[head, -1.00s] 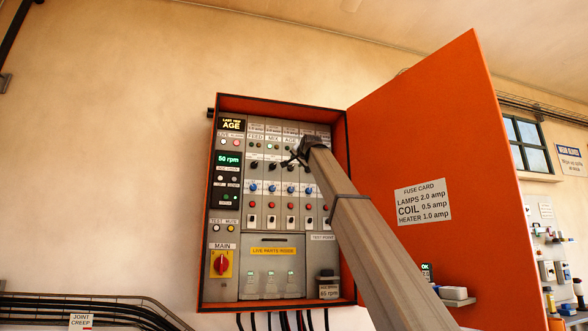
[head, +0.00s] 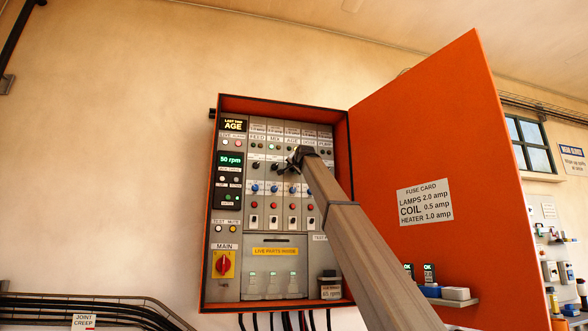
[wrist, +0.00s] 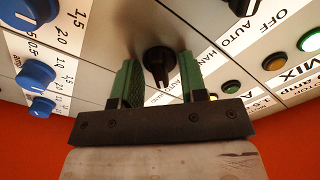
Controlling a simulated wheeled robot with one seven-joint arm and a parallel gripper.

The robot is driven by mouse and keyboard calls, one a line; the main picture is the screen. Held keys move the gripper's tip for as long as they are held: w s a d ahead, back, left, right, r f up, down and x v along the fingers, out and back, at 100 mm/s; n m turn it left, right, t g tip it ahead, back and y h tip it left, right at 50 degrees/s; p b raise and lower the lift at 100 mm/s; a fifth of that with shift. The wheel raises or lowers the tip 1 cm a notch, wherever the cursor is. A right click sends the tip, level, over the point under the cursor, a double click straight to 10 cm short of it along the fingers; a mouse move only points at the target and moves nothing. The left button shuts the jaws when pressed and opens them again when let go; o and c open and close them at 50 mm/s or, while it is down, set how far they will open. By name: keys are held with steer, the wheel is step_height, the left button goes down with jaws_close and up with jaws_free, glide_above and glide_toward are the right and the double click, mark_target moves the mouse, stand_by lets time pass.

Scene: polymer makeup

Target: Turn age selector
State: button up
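The age selector (wrist: 158,62) is a black pointed knob on the grey panel, in the column whose label starts with "A", beside the MIX column. HAND and AUTO markings sit around it. My gripper (wrist: 158,80) has its green fingers either side of the knob, with gaps visible on both sides, so it is open around it. Whether the fingertips reach the panel face is unclear. In the head view my gripper (head: 292,160) is at the selector row of the panel and hides the age selector there.
Neighbouring black selectors (wrist: 243,5) and blue dials (wrist: 36,73) lie close by. The orange cabinet (head: 349,190) surrounds the panel, its open door (head: 440,150) to the right of my arm. A red main switch (head: 222,264) is at lower left.

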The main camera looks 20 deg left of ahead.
steer(key=c, duration=0.5)
steer(key=shift+n, duration=4.3)
steer(key=o, duration=0.6)
steer(key=shift+c, duration=0.2)
steer(key=shift+s, duration=0.1)
